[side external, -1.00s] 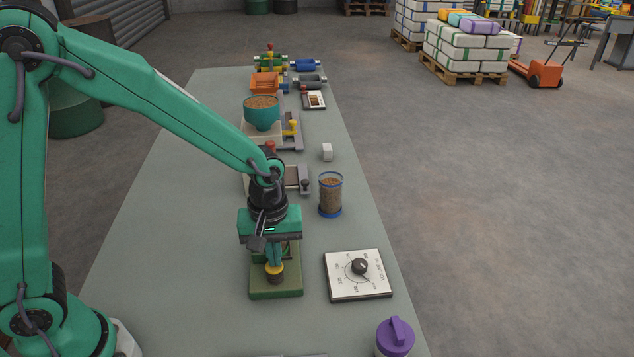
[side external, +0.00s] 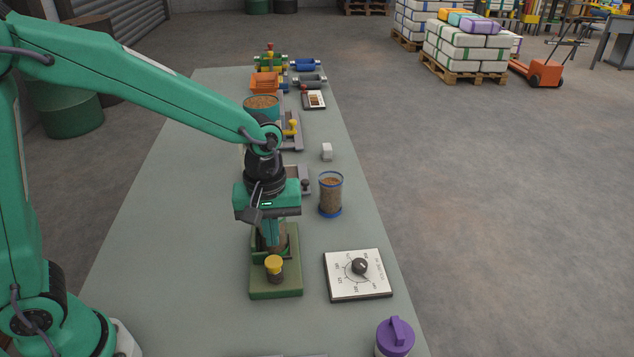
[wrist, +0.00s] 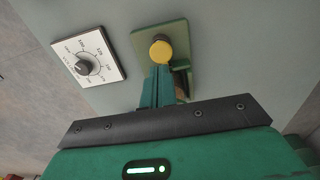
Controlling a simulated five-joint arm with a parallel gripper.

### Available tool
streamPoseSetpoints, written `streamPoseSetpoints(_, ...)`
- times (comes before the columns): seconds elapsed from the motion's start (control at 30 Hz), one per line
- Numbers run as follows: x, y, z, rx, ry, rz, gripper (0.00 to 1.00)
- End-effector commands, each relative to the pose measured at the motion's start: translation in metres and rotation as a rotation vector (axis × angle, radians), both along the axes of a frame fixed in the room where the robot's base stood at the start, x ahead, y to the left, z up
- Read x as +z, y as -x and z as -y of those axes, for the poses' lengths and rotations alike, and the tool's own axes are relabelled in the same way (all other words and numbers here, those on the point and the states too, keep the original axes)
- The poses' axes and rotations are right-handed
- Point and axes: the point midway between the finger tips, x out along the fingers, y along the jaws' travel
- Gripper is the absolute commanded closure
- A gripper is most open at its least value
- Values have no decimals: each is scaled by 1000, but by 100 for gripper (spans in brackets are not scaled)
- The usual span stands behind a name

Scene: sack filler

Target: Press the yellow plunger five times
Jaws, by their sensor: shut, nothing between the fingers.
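The yellow plunger (side external: 274,263) stands upright on a dark stem at the front of a green base plate (side external: 276,291). It also shows from above in the wrist view (wrist: 160,50). My gripper (side external: 270,238) is shut and empty, pointing down behind the plunger in the side external view. In the wrist view its closed fingers (wrist: 160,88) lie just below the yellow cap. In the side view the fingers appear apart from the cap; the fingertips are partly hidden in front of the green fixture.
A white dial plate (side external: 358,275) with a black knob lies right of the plunger. A purple-lidded container (side external: 395,338) is at the front right edge. The bench left of the plunger is clear.

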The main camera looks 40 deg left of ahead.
Motion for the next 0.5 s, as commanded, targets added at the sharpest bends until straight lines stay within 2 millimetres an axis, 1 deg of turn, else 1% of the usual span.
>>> streamPoseSetpoints(0.03, 11, -1, 0, 0, 1, 6, 100)
streamPoseSetpoints(0.23, 45, -2, 0, 0, 2, 6, 100)
streamPoseSetpoints(0.4, 67, -2, 0, 0, 2, 6, 100)
streamPoseSetpoints(0.5, 75, -1, 0, 0, 2, 5, 100)
